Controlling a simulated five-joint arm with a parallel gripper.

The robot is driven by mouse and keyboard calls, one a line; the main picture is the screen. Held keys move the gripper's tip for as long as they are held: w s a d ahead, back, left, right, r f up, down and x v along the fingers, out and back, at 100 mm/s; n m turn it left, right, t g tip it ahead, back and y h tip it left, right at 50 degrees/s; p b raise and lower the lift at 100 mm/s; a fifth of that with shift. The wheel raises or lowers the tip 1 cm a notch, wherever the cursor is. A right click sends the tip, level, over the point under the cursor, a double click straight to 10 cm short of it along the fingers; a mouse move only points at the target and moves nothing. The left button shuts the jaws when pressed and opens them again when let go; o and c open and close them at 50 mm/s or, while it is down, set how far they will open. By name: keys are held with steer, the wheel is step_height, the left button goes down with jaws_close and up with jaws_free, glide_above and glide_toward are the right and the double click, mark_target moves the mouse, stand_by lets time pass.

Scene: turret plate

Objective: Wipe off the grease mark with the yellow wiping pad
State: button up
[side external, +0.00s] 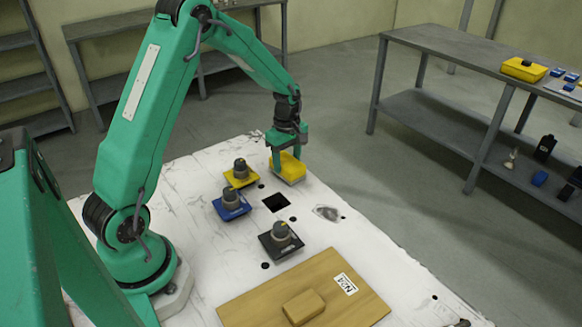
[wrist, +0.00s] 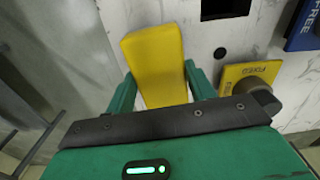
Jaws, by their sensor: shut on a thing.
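The yellow wiping pad (side external: 289,167) is between the fingers of my gripper (side external: 287,152), at the far edge of the white plate (side external: 350,250). My gripper is shut on it. The wrist view also shows the pad (wrist: 155,62) between the green fingers of my gripper (wrist: 162,80). I cannot tell whether the pad touches the plate. A grey smear (side external: 327,213), which looks like the grease mark, lies on the plate right of the square hole, apart from the pad. It does not show in the wrist view.
A dark square hole (side external: 276,202) lies near the pad. Yellow (side external: 241,174), blue (side external: 231,206) and black (side external: 281,241) plates with knobs stand left of and below it. A wooden board (side external: 250,308) bears a tan block (side external: 304,307). A grey bench (side external: 450,45) stands beyond.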

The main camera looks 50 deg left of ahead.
steer(key=shift+r, duration=3)
steer(key=shift+d, duration=0.1)
steer(key=d+r, duration=0.1)
steer(key=d, duration=2.1)
steer(key=shift+s, duration=0.35)
steer(key=shift+f, duration=0.1)
